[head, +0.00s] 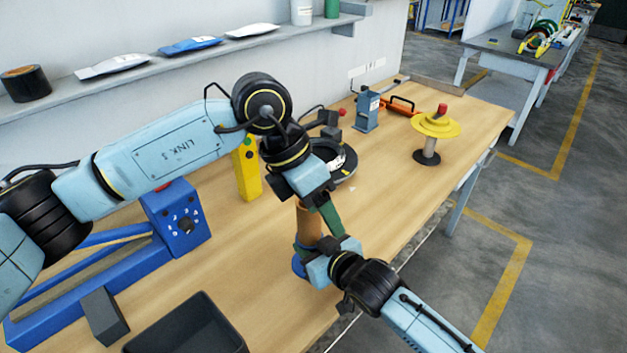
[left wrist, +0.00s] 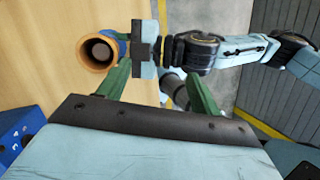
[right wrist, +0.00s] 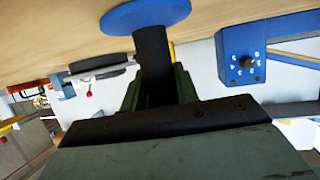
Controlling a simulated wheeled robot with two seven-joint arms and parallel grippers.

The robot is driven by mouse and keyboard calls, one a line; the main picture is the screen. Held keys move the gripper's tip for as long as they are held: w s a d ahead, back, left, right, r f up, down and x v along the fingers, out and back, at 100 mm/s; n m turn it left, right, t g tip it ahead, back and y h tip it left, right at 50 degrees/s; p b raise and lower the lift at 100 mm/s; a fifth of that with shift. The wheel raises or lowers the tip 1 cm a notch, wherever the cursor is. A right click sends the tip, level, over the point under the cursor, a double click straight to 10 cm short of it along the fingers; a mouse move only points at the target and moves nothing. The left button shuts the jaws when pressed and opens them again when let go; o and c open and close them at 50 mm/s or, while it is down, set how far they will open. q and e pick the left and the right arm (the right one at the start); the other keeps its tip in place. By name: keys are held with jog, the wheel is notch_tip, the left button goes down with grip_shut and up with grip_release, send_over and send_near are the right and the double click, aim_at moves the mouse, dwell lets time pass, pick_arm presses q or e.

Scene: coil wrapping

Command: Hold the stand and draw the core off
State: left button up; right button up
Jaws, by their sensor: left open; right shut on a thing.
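The core, a tan tube (head: 308,224), stands upright on the stand near the table's front edge. In the left wrist view the core (left wrist: 84,50) shows from above as an orange ring around a grey centre, with blue just behind its rim. The stand has a round blue base (right wrist: 146,14) and a dark post (right wrist: 152,52) in the right wrist view. My right gripper (right wrist: 156,88) is shut on that post, below the core. My left gripper (head: 326,212) is open and empty, pointing down above my right gripper and beside the core. The core is outside its fingers.
A blue machine (head: 183,222), a yellow block (head: 247,172) and a black bin (head: 185,335) are left of the stand. A black roll (head: 341,165) lies behind my left gripper. A yellow-topped stand (head: 436,126) is farther right. The table between is mostly clear.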

aim_at(308, 211)
pick_arm(q)
jog(key=w+r+m+t+y, duration=0.3)
jog(key=m+t+y, duration=0.25)
jog(key=m, duration=1.55)
jog(key=x, duration=0.8)
jog(key=a+x, duration=0.1)
jog(key=x, duration=0.3)
jog(key=shift+s+a+f, duration=0.1)
jog(key=shift+s, duration=0.05)
jog(key=c, duration=1.2)
jog(key=shift+a+r, duration=0.1)
jog(key=shift+r, duration=4.5)
